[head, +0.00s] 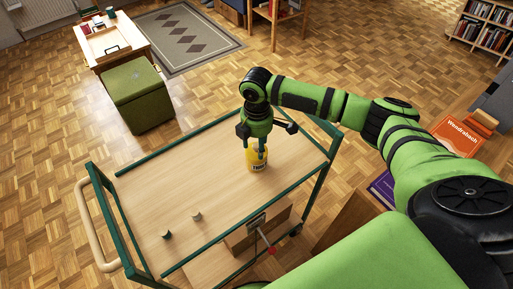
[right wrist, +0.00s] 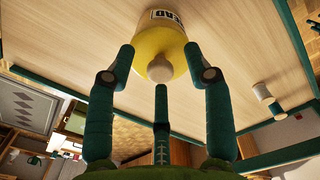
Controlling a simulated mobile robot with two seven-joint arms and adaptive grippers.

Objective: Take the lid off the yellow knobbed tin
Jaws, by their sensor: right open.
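The yellow knobbed tin (head: 257,165) stands on the wooden top of a green-framed trolley (head: 145,205). It has a pale label with dark lettering. In the right wrist view the tin (right wrist: 158,42) shows its round pale knob (right wrist: 159,69) pointing towards my palm, and the lid appears to be on. My right gripper (head: 257,147) points down over the tin. Its three fingers are open around the knob in the right wrist view (right wrist: 160,62), the two side fingertips close to the tin's edges. Contact cannot be told. My left gripper is not in view.
Two small pieces, one dark green (head: 167,235) and one beige (head: 196,216), stand on the trolley's near left part. Green rails edge the top. A wooden box (head: 262,233) is at the near side. A green stool (head: 138,95) stands beyond. Much of the trolley top is clear.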

